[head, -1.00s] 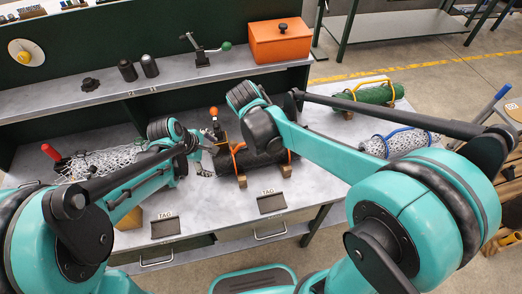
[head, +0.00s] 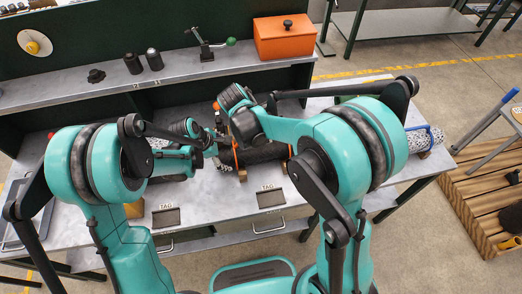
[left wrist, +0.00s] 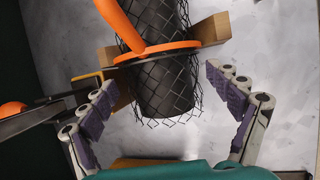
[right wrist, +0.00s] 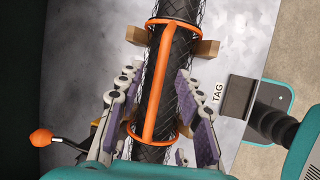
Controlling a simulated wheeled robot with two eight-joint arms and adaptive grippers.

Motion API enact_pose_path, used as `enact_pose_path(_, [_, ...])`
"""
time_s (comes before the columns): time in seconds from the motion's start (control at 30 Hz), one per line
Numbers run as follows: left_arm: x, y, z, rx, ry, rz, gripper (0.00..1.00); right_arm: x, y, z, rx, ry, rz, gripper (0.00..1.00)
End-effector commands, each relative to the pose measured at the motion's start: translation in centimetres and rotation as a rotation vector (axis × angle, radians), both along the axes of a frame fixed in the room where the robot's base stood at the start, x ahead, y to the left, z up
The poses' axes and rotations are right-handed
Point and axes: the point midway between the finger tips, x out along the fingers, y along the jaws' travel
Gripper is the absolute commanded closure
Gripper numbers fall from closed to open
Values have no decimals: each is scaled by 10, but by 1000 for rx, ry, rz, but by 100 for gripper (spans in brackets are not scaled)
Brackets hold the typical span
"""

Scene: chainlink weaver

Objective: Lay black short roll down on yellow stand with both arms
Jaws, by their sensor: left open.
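The black short roll (head: 262,153) is wrapped in dark mesh and has orange bands and an orange handle. It rests on tan wooden blocks (head: 286,167) on the grey bench. My left gripper (left wrist: 160,85) is open and empty at one end of the roll, its fingers spread to either side and apart from it. My right gripper (right wrist: 157,76) is open around the roll, one finger along each side, near the handle (right wrist: 158,90). In the head view my right gripper is mostly hidden by its arm. I cannot make out a clearly yellow stand; an amber bracket (left wrist: 108,78) stands beside the roll.
An orange-knobbed lever (right wrist: 42,138) stands close to the roll. A white mesh roll with a blue handle (head: 425,138) lies to the right. Tag plates (head: 166,216) line the front edge. The shelf holds dark cylinders (head: 154,60) and an orange box (head: 284,38).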

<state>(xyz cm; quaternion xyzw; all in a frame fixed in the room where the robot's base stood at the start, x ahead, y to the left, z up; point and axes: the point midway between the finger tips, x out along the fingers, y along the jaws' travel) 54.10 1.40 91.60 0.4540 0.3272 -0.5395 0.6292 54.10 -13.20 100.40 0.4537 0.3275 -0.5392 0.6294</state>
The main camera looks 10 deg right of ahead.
Motion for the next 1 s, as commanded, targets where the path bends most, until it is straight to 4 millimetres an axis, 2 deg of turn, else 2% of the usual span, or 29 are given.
enact_pose_path(0.1, [3, -7, -16, 0, 1, -1, 10, 4, -7, -16, 0, 0, -1, 64])
enact_pose_path(0.23, [6, -11, -27, 0, 0, -1, 10, 6, -11, -27, 1, -1, 0, 64])
enact_pose_path(0.6, [7, -13, -32, 1, 0, 0, 10, 7, -13, -32, 1, -1, 1, 64])
enact_pose_path(0.63, [7, -13, -32, 1, 0, 0, 13, 7, -13, -32, 1, -1, 1, 67])
enact_pose_path(0.77, [7, -13, -32, 1, 0, 0, 47, 7, -13, -31, 1, -1, 1, 100])
enact_pose_path(0.87, [7, -13, -32, 1, 0, -1, 74, 7, -13, -31, 1, -1, 1, 100])
enact_pose_path(1.0, [7, -13, -32, 0, 0, -1, 76, 7, -13, -31, 1, 0, 0, 100])
